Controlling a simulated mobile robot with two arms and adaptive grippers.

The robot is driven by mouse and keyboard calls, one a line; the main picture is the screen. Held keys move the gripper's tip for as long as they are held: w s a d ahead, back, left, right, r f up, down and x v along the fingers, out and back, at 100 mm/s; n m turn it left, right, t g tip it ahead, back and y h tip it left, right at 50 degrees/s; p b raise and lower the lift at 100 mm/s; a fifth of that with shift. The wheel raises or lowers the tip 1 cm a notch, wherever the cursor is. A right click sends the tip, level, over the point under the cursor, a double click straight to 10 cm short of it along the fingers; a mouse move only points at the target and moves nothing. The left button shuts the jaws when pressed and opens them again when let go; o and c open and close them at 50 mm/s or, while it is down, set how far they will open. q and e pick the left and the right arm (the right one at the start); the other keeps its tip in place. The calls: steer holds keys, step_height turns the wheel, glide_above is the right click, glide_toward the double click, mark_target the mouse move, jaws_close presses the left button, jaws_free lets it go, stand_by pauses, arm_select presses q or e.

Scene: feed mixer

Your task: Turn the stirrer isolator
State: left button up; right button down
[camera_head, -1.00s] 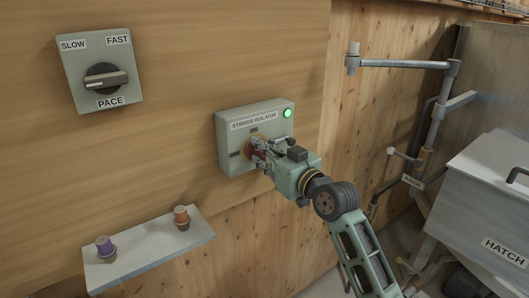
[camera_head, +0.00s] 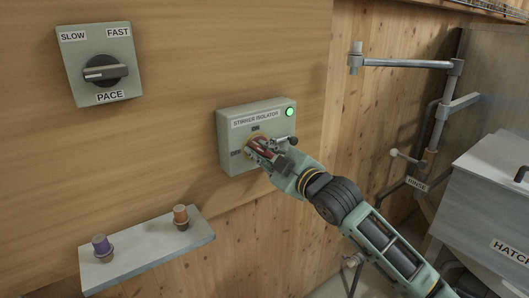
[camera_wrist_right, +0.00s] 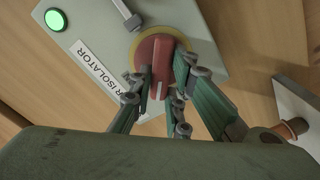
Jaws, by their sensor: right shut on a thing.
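The stirrer isolator (camera_head: 228,150) is a grey-green box on the wooden wall in the head view, with a lit green lamp (camera_head: 290,112) at its top right. Its red handle sits on a yellow disc; in the right wrist view the red handle (camera_wrist_right: 161,62) lies between the fingers. My right gripper (camera_head: 258,150) is shut on this handle, and its fingers hide much of it in the head view. The gripper looks rolled over to one side. The box and its lamp (camera_wrist_right: 55,20) also show tilted in the wrist view. My left gripper is not in view.
A pace switch box (camera_head: 104,52) is on the wall at upper left. Pipework (camera_head: 405,64) and a metal hatch bin (camera_head: 495,200) stand at the right.

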steer(key=n+p, duration=0.1)
steer(key=n, duration=0.3)
steer(key=shift+f+n, duration=0.15)
steer(key=shift+n, duration=0.15)
steer(key=shift+f+n+p, duration=0.25)
steer(key=shift+n+p, duration=0.35)
steer(key=shift+n, duration=1.2)
steer(key=shift+a, duration=0.1)
steer(key=c, duration=1.7)
jaws_free()
steer(key=shift+s, duration=0.1)
steer(key=v, duration=1.2)
